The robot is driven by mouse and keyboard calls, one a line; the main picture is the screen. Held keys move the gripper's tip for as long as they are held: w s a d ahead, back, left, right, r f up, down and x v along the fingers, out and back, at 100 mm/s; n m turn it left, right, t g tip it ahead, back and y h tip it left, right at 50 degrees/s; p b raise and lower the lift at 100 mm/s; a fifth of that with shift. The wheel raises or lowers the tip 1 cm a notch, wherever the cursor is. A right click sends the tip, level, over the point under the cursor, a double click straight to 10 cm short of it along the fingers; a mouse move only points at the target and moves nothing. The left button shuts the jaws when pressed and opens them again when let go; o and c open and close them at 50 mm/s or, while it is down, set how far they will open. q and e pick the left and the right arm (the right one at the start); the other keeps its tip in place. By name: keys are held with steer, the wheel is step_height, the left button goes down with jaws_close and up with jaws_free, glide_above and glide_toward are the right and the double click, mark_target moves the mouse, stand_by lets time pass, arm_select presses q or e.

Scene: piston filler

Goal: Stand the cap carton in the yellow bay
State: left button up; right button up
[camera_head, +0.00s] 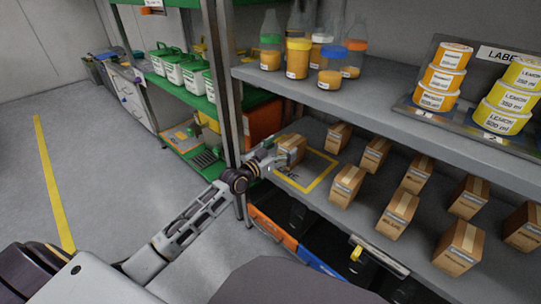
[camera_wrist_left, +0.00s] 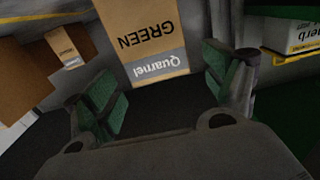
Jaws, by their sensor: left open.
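A brown cap carton (camera_head: 291,149) stands upright on the lower grey shelf, at the back left part of the yellow-outlined bay (camera_head: 322,181). I cannot tell whether its base is wholly inside the outline. My left gripper (camera_head: 270,158) is just to the left of this carton. In the left wrist view, the open gripper (camera_wrist_left: 163,90) has its two green-padded fingers apart. A carton (camera_wrist_left: 145,35) marked "Quarnel GREEN" lies ahead of the gap, its lettering upside down in the picture. Contact is not visible. My right gripper is out of view.
Several similar cartons (camera_head: 397,213) stand on the shelf to the right of the bay. The upper shelf (camera_head: 370,101) overhangs them, carrying bottles and labelled tubs (camera_head: 440,78). A grey shelf post (camera_head: 230,110) stands close to my left arm.

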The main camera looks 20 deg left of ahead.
arm_select(q)
steer(key=shift+s+a, duration=0.15)
steer(key=shift+s, duration=0.25)
steer(key=shift+p+v, duration=0.4)
steer(key=shift+v, duration=2.05)
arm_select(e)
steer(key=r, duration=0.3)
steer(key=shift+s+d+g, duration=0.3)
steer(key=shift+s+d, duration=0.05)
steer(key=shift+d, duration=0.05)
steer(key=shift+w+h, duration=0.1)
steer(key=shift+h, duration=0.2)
